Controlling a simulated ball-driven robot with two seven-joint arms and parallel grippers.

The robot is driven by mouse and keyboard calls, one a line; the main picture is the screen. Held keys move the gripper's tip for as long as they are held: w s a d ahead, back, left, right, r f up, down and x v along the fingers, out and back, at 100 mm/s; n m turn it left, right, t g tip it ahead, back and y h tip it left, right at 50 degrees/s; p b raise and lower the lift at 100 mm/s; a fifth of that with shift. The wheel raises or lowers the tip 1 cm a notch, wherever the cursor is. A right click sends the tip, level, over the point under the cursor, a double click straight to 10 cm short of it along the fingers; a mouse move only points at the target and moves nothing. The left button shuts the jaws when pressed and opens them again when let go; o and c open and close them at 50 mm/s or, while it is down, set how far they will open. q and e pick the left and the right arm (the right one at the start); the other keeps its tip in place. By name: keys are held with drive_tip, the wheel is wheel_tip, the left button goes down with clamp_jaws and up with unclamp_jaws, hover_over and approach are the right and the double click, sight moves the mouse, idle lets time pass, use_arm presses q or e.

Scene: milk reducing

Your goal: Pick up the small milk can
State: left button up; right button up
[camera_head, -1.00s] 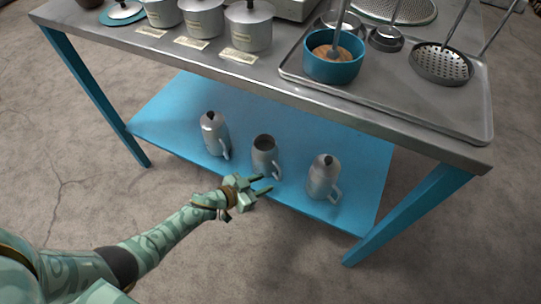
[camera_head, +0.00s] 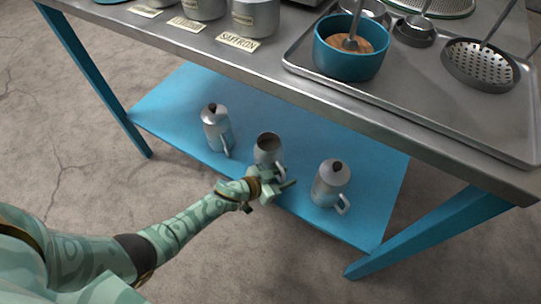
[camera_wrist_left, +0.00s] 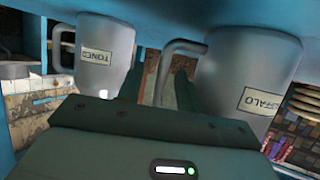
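Three grey metal milk cans stand upright on the blue lower shelf: a left can (camera_head: 216,128), a shorter middle can (camera_head: 268,147) with an open top, and a right can (camera_head: 330,181). My left gripper (camera_head: 284,180) is at the front of the middle can, near its handle, which it partly hides. In the left wrist view its two dark fingers are apart, with the handle (camera_wrist_left: 166,68) of a can labelled "...FALO" (camera_wrist_left: 250,65) showing between them. A can labelled "TONED" (camera_wrist_left: 103,50) is to the left. Contact is unclear. My right gripper is out of view.
The steel tabletop (camera_head: 390,118) overhangs the shelf (camera_head: 180,107). It carries a tray (camera_head: 405,85), a blue pot (camera_head: 352,58) and a perforated ladle (camera_head: 482,66). A blue leg (camera_head: 430,236) stands right of the cans. The floor in front is clear.

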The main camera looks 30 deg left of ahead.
use_arm(q)
clamp_jaws()
idle(1.2)
